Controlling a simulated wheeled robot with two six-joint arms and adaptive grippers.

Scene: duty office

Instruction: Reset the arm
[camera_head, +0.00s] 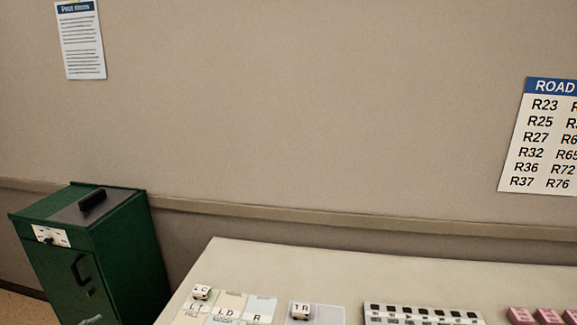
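Neither of my grippers nor any part of my arms shows in the head view. The task names no object other than the arm, and the arm is out of view.
A pale desk (262,260) fills the lower right. On it are labelled cards (229,303) with small white blocks, a panel with dark squares (420,313) and pink blocks (548,316). A green cabinet (130,245) stands left of the desk. Wall notices (80,40) hang behind.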

